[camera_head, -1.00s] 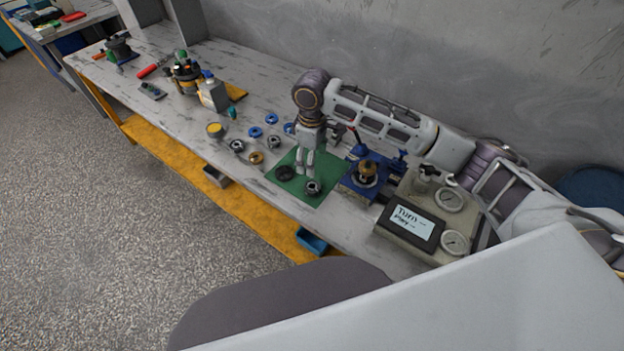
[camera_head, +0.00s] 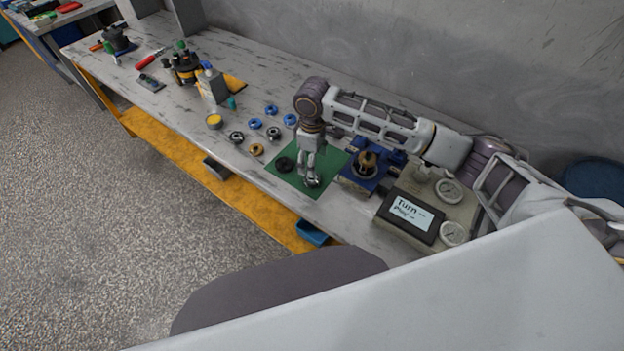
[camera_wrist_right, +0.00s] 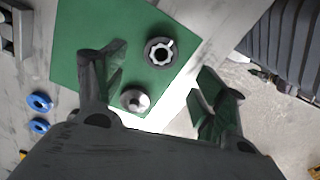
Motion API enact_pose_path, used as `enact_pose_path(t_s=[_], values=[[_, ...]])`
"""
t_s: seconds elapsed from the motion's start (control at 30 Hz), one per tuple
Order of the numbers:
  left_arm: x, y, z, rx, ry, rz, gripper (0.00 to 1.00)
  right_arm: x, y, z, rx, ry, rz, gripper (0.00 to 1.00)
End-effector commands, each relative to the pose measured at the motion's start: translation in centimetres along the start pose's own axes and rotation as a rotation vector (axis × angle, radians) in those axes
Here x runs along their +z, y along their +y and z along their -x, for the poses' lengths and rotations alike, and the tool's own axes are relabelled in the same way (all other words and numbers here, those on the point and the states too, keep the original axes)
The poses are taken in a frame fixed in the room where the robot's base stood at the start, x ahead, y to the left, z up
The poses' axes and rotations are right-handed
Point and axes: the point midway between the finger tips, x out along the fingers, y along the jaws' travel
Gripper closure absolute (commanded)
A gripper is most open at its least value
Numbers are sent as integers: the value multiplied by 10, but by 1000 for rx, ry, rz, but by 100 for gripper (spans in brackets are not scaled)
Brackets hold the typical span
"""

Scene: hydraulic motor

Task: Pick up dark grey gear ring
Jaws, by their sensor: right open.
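The dark grey gear ring (camera_wrist_right: 159,51), with a pale toothed inside, lies flat on the green mat (camera_wrist_right: 80,25) in the right wrist view. My right gripper (camera_wrist_right: 158,75) is open and empty, with its two fingers apart on either side of the ring in that view. A shiny round piece (camera_wrist_right: 135,100) lies closer to the gripper base. A black round piece (camera_head: 285,164) shows left of the gripper. My left gripper is not in view.
Blue rings (camera_head: 271,110), a grey ring (camera_head: 236,137) and a brass ring (camera_head: 256,150) lie behind and left of the mat. A blue fixture (camera_head: 352,184) and a gauge box (camera_head: 385,226) stand to the right. The bench's front edge is close.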

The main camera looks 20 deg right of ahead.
Motion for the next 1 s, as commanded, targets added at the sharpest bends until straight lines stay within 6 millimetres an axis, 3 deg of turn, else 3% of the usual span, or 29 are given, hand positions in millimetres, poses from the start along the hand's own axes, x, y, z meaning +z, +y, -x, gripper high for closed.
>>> enact_pose_path(t_s=[0.23,0.77,1.0], values=[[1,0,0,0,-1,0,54,0,0,-28,0,0,1,29],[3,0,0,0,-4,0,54,0,0,-36,0,0,1,29],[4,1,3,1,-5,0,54,0,-2,-55,-2,-1,1,29]])
